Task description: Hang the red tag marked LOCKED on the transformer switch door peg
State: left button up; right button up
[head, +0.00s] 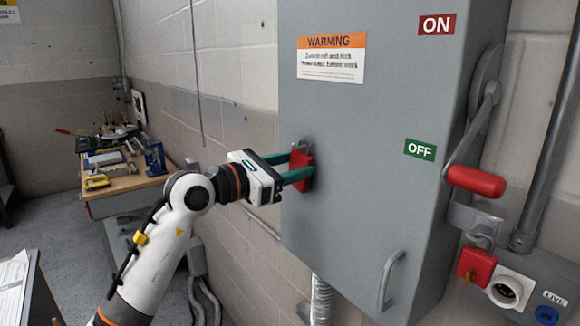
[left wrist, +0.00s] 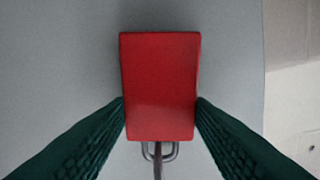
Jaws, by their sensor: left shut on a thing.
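My left gripper (head: 300,172) is shut on a red block-like piece (head: 304,160), close against the grey switch door (head: 350,185). The piece looks more like a padlock than a flat tag, and I see no LOCKED lettering on it. In the left wrist view the red piece (left wrist: 160,85) sits between my two green fingers. A grey metal loop (left wrist: 169,155) sticks out of its end, with a thin dark rod (left wrist: 157,162), perhaps the door peg, in line with it. I cannot tell whether the loop is around the rod. My right gripper is not in view.
A red-gripped switch lever (head: 476,181) and another red padlock (head: 477,266) are at the cabinet's right side. A door handle (head: 390,280) is at lower right. A workbench (head: 125,186) with tools stands at the back left. The door around my gripper is clear.

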pick_arm(q)
jog(key=o, duration=1.1)
jog(key=shift+c, duration=0.2)
